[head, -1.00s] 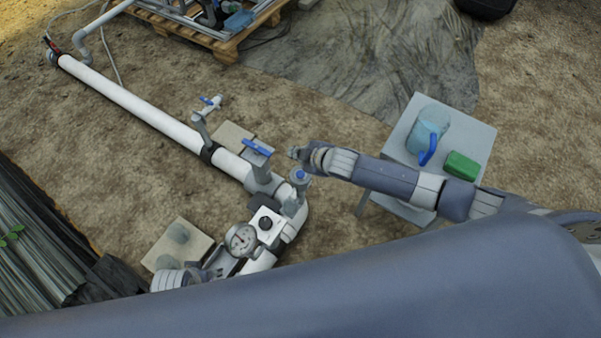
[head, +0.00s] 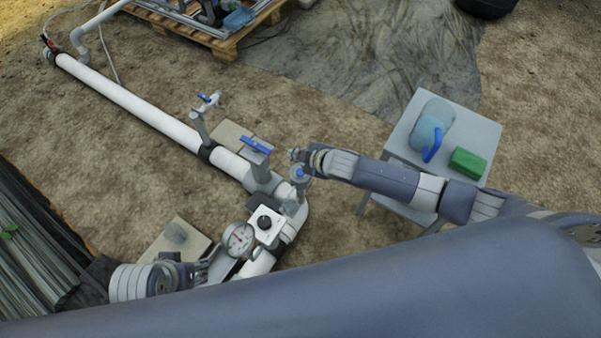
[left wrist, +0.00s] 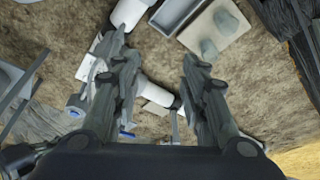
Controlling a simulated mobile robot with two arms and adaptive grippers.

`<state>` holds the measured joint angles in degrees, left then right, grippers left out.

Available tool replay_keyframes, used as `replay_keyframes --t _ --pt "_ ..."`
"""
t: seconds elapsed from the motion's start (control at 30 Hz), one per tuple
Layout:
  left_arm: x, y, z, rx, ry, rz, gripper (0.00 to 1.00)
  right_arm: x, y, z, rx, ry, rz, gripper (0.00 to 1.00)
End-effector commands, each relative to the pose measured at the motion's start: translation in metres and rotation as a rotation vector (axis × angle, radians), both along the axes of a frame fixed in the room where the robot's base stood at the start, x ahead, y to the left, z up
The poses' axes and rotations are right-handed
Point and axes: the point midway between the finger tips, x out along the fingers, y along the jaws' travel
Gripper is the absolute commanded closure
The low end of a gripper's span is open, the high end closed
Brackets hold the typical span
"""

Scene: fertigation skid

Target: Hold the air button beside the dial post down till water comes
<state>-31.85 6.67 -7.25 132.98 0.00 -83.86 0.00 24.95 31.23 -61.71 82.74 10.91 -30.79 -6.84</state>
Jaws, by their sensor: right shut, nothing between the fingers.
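The dial gauge (head: 239,238) stands at the near end of the white pipe, beside a white box with a black knob (head: 265,223). A grey post with a round blue button (head: 299,172) rises just behind the box. My right gripper (head: 294,155) is shut and empty, its tips just beyond the blue button; contact cannot be told. No water shows.
A blue-handled valve (head: 256,146) and a smaller blue-handled tap (head: 207,102) stand along the white pipe (head: 130,102). A small table (head: 482,133) at right holds a blue-handled jug (head: 434,125) and a green block (head: 467,163). A slab with a stone (head: 175,235) lies left of the gauge.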

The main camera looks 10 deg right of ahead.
Motion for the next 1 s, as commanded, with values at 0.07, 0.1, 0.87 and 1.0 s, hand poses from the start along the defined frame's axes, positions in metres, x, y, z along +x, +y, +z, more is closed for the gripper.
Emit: replay_keyframes --t 0.07,0.1,0.87,1.0 --pt "-0.003 0.001 0.009 -0.001 -0.010 0.001 0.60 0.000 0.000 -0.008 -0.001 0.000 0.001 1.00" --pt "-0.005 0.001 0.015 -0.001 -0.013 0.001 0.60 0.000 0.000 -0.010 -0.001 0.000 0.001 1.00" --pt "0.080 -0.026 0.049 -0.088 -0.434 -0.031 0.60 0.000 0.000 -0.047 0.000 0.000 0.000 1.00" --pt "0.096 -0.032 0.060 -0.107 -0.521 -0.037 0.60 0.000 0.000 -0.053 0.001 0.000 0.001 1.00"
